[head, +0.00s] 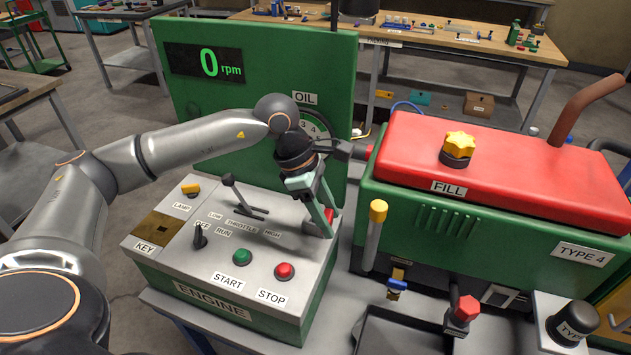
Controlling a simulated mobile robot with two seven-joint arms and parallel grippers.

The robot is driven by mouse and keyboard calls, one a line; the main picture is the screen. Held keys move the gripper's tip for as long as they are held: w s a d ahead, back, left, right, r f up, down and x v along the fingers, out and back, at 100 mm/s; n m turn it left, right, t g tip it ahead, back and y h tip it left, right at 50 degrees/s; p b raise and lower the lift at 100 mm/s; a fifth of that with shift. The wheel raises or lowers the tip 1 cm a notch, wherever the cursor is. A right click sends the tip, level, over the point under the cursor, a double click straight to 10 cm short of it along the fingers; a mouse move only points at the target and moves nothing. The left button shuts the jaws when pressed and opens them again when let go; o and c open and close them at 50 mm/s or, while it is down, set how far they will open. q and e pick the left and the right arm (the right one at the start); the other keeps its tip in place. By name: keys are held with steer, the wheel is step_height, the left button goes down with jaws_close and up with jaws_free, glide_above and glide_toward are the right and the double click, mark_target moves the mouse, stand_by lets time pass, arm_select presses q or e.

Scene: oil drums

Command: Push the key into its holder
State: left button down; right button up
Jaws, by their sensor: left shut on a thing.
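My left gripper (326,222) points down over the right edge of the grey engine panel. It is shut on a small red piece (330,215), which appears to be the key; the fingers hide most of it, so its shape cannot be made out. The holder is a brass plate (172,225) with a dark opening, above the KEY label on the panel's left side. The gripper is well to the right of the holder, apart from it. My right gripper is not in view.
The engine panel (215,265) carries a throttle lever (240,200), a black switch (199,237), a green START button (242,257) and a red STOP button (284,271). A green rpm board (210,100) stands behind. A red-topped engine (520,160) stands at right.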

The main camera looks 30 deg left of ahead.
arm_select(q)
steer(key=n, duration=0.2)
steer(key=w+a+n+t, duration=0.1)
steer(key=n, duration=0.1)
steer(key=shift+r+y, duration=0.15)
steer(key=shift+y, duration=0.25)
steer(key=shift+w+a+f+n+t+y+b, duration=0.25)
steer(key=shift+w+a+n+y, duration=0.4)
steer(key=shift+n, duration=1.5)
steer(key=shift+w+a+n+t+y+b, duration=0.4)
steer(key=shift+a+n+y, duration=0.45)
steer(key=shift+n, duration=1.25)
steer(key=shift+w+a+f+n+t+y+b, duration=0.15)
steer(key=shift+w+a+n+y+b, duration=0.4)
steer(key=shift+n, duration=1.6)
steer(key=shift+a, duration=0.2)
steer(key=shift+f+y, duration=0.1)
steer(key=shift+y, duration=0.15)
steer(key=shift+f+b, duration=0.35)
steer(key=shift+b, duration=0.25)
